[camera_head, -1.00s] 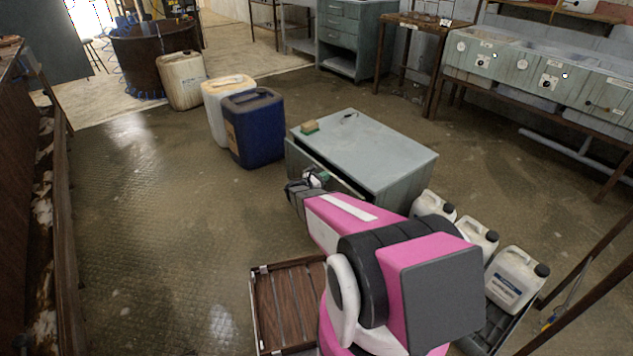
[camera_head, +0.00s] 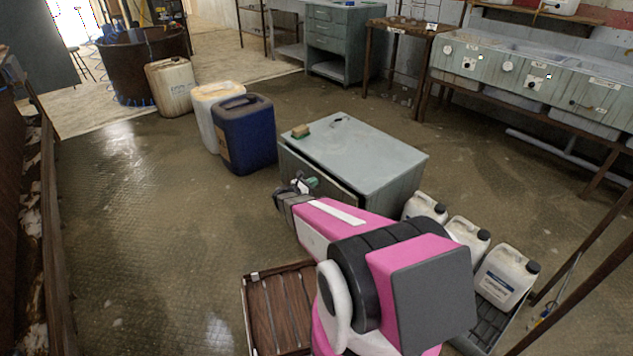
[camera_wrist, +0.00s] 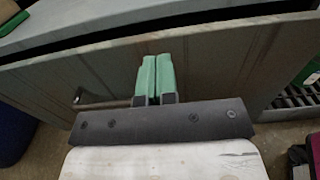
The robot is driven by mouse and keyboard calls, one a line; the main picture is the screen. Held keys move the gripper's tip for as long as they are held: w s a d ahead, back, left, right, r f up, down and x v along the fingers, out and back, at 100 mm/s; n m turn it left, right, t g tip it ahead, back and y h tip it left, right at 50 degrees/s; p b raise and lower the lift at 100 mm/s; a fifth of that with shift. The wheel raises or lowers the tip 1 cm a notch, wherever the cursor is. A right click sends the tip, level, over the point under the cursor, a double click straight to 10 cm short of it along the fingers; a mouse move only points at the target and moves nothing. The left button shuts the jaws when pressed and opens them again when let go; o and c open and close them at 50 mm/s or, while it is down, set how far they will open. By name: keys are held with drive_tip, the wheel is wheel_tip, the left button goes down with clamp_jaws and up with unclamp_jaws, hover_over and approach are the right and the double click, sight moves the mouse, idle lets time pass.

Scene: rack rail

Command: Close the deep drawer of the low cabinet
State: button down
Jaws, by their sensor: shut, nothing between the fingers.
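The low cabinet (camera_head: 365,150) is a grey-green box with a flat top. Its deep drawer stands slightly out: the drawer's broad front panel (camera_wrist: 215,62) fills the wrist view, with a dark gap between its upper edge and the cabinet top. A bar handle (camera_wrist: 100,104) is on the panel, left of the fingers. My gripper (camera_wrist: 157,62) has its green fingers together and empty, pointing at the panel's middle. I cannot tell whether the tips touch it. In the head view my gripper (camera_head: 308,183) is at the cabinet's near left side, and my arm hides part of the front.
A blue canister (camera_head: 245,135) and a whitish one (camera_head: 207,105) stand left of the cabinet. Several white jugs (camera_head: 503,275) stand to its right. A brown slatted crate (camera_head: 272,305) lies near me. A sponge (camera_head: 301,131) is on the cabinet. Floor at left is clear.

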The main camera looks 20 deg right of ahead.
drive_tip(key=v, duration=0.9)
drive_tip(key=shift+a, duration=0.35)
drive_tip(key=c, duration=1.4)
unclamp_jaws()
drive_tip(key=shift+s+a, duration=0.15)
drive_tip(key=shift+s, duration=0.05)
drive_tip(key=shift+o, duration=1.1)
drive_tip(key=shift+w+f, duration=0.1)
drive_tip(key=shift+w, duration=0.05)
drive_tip(key=w+f+m+g+y, duration=0.15)
drive_tip(key=w+m, duration=0.25)
drive_tip(key=m, duration=0.5)
drive_tip(key=w+f+m+t+y, duration=0.1)
drive_tip(key=w+f+m, duration=0.25)
drive_tip(key=m, duration=0.55)
drive_tip(key=shift+g, duration=0.25)
drive_tip(key=x, duration=0.6)
drive_tip(key=w+r+x, duration=0.1)
drive_tip(key=x, duration=0.2)
drive_tip(key=shift+f, duration=0.1)
clamp_jaws()
